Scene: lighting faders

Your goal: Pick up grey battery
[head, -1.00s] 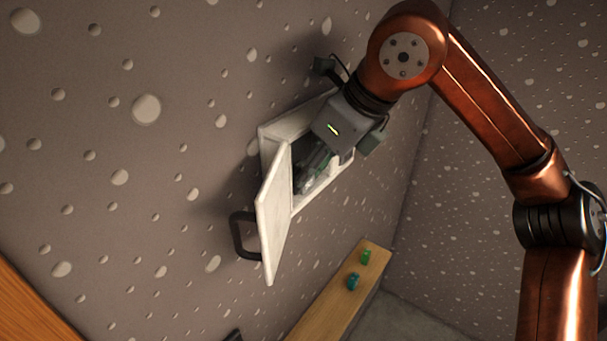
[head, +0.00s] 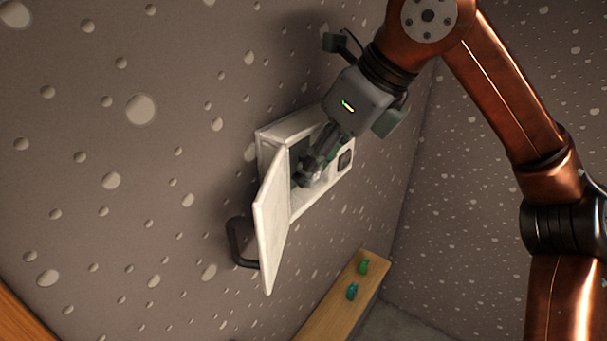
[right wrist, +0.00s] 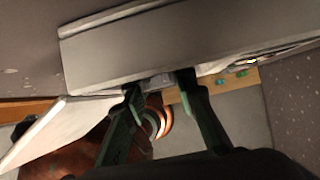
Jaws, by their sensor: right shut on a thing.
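The white wall cabinet (head: 268,150) has its door (head: 272,228) swung open. My right gripper (head: 306,178) reaches from the upper right into the cabinet's mouth. In the right wrist view, its two dark green fingers (right wrist: 160,86) are shut on a small grey thing, which looks like the grey battery (right wrist: 158,80). The fingers cover most of it, and in the head view I cannot make out its outline. My left gripper is not in view.
A dark handle (head: 240,242) sticks out from the cabinet door. Below, a wooden shelf (head: 335,312) holds a green item (head: 363,266) and a teal item (head: 352,291). A dark square panel (head: 345,159) is on the cabinet's right part. The space in front of the wall is free.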

